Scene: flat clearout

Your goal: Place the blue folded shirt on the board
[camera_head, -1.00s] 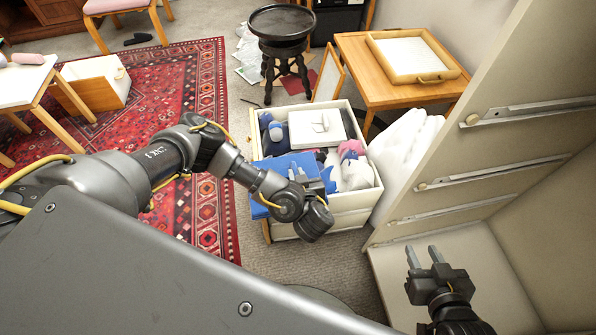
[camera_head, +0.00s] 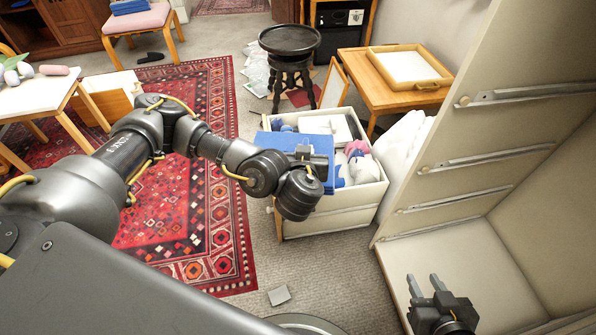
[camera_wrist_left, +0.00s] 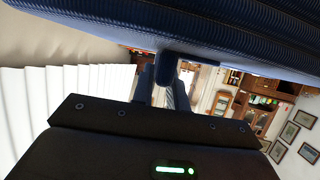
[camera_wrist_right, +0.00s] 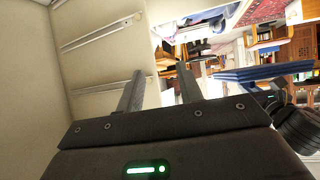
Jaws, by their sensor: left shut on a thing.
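The blue folded shirt (camera_head: 275,141) is flat and level in the head view. My left gripper (camera_head: 304,153) is shut on its near edge and holds it above the open white drawer (camera_head: 335,222). The shirt's dark ribbed cloth (camera_wrist_left: 200,28) fills the top of the left wrist view. Its layered edge shows in the right wrist view (camera_wrist_right: 258,72). My right gripper (camera_head: 423,284) is open and empty at the lower right, in front of the cream cabinet; its fingers stand apart in its wrist view (camera_wrist_right: 158,84). I cannot tell which thing is the board.
The drawer holds white, blue and pink items. The cream cabinet (camera_head: 490,215) with drawer rails stands close on the right. A wooden table with a tray (camera_head: 443,82), a dark round stool (camera_head: 290,42) and a pink chair (camera_head: 137,20) stand behind. The red rug (camera_head: 200,225) is largely clear.

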